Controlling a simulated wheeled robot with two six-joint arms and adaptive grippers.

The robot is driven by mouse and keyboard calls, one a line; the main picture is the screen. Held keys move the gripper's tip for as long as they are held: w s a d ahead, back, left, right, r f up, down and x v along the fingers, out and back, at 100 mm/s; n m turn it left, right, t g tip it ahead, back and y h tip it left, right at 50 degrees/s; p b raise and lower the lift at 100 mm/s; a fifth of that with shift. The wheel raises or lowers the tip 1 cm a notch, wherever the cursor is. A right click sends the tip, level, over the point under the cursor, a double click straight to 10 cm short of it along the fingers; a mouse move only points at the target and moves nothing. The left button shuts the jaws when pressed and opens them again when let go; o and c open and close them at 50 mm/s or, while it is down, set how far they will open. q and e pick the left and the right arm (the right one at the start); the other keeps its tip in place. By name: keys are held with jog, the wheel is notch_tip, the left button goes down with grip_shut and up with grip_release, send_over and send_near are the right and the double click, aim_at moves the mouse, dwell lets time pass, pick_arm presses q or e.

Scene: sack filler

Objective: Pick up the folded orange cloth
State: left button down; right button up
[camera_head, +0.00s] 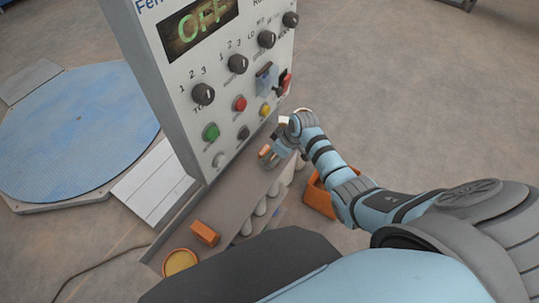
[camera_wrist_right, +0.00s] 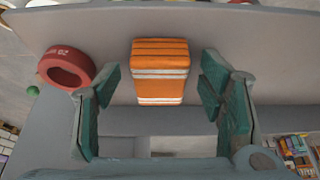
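The folded orange cloth (camera_wrist_right: 160,72), with pale stripes across it, lies on a grey surface in the right wrist view. My right gripper (camera_wrist_right: 163,95) is open, with one green-padded finger on each side of the cloth and a gap to both. In the head view the right gripper (camera_head: 272,153) is low beside the panel's front, over a narrow grey ledge. A small orange patch (camera_head: 265,151) shows at its fingers, probably the cloth, mostly hidden by the gripper. My left gripper is not in view.
A red ring-shaped roll (camera_wrist_right: 66,67) lies left of the cloth in the wrist view. A control panel (camera_head: 228,90) with knobs stands over the ledge (camera_head: 228,200). An orange block (camera_head: 205,233) and a round yellow-orange item (camera_head: 180,262) are nearer. An orange bin (camera_head: 318,197) stands below my right arm.

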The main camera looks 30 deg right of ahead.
jog(key=c, duration=1)
jog(key=shift+c, duration=0.2)
jog(key=shift+r, duration=0.55)
notch_tip(320, 180, up, 2)
jog(key=shift+r, duration=0.1)
jog(key=s+d, duration=0.4)
jog(key=s, duration=0.3)
jog(key=s+d, duration=0.5)
jog(key=s, duration=0.3)
jog(key=shift+s+r, duration=0.15)
jog(key=shift+s, duration=0.15)
